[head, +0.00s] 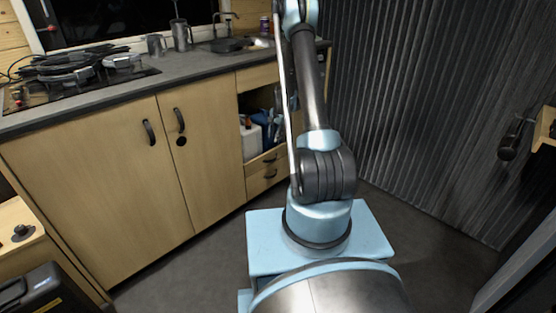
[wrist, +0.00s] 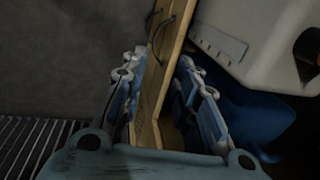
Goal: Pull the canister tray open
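The canister tray (head: 257,164) is a low wooden tray in the open bay of the cabinet, with a dark handle on its front. A white canister (head: 251,139) stands in it. In the wrist view, the tray's wooden front board (wrist: 150,132) runs between the fingers of my gripper (wrist: 163,68). The fingers are open, one on the outer side of the board and one on the inner, canister side. I cannot tell whether either finger touches the wood. My gripper is hidden in the head view.
Blue items (head: 266,128) sit beside the canister; a blue shape (wrist: 240,118) lies close to the inner finger. A drawer (head: 262,180) is below the tray. Closed cabinet doors (head: 120,170) are left, a corrugated dark wall (head: 430,110) right. The floor (head: 190,270) before the cabinet is clear.

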